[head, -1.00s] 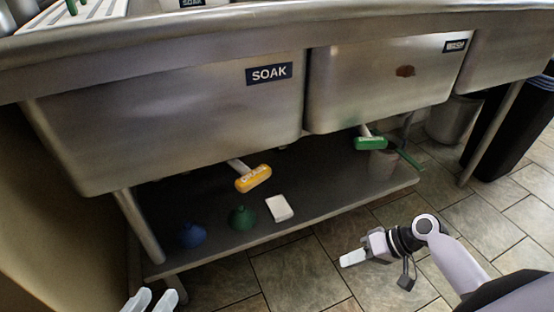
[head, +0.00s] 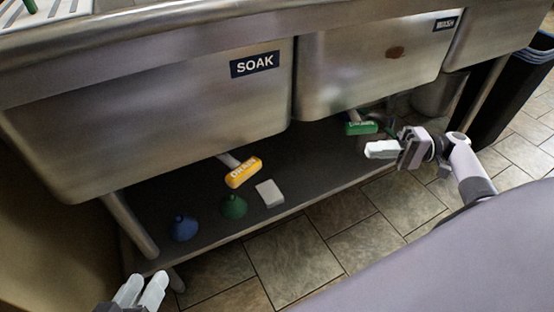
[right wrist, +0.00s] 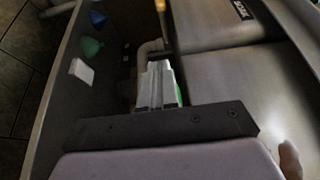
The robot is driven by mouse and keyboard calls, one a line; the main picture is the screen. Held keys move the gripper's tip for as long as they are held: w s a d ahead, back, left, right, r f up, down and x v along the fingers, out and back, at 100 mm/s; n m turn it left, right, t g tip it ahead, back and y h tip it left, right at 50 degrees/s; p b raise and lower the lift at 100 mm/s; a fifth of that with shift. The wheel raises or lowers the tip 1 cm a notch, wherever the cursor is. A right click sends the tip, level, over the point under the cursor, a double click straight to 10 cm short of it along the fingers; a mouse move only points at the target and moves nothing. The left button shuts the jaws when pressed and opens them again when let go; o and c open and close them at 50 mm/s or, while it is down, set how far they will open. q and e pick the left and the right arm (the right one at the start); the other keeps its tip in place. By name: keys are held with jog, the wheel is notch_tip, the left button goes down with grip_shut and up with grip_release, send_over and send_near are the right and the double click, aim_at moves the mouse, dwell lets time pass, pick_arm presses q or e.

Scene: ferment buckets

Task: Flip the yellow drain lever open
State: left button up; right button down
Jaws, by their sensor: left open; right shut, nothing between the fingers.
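The yellow drain lever (head: 243,173) hangs on a pale stem under the SOAK basin (head: 150,110). A yellow piece at the top of the right wrist view (right wrist: 160,5) appears to be the same lever. My right gripper (head: 368,150) is shut and empty, just below the green drain lever (head: 361,128) under the WASH basin, well right of the yellow lever. In the right wrist view its fingers (right wrist: 158,84) hide most of the green lever. My left gripper (head: 142,290) is open and empty at the bottom left, apart from the yellow lever.
A steel table leg (head: 130,226) stands at the left. A dark bin (head: 510,85) stands at the right. The tiled floor in front is clear.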

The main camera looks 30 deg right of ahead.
jog(key=s+a+x, duration=0.1)
jog(key=s+x, duration=0.1)
jog(key=x, duration=2.1)
jog(key=shift+s, duration=0.3)
jog(key=shift+a, duration=0.1)
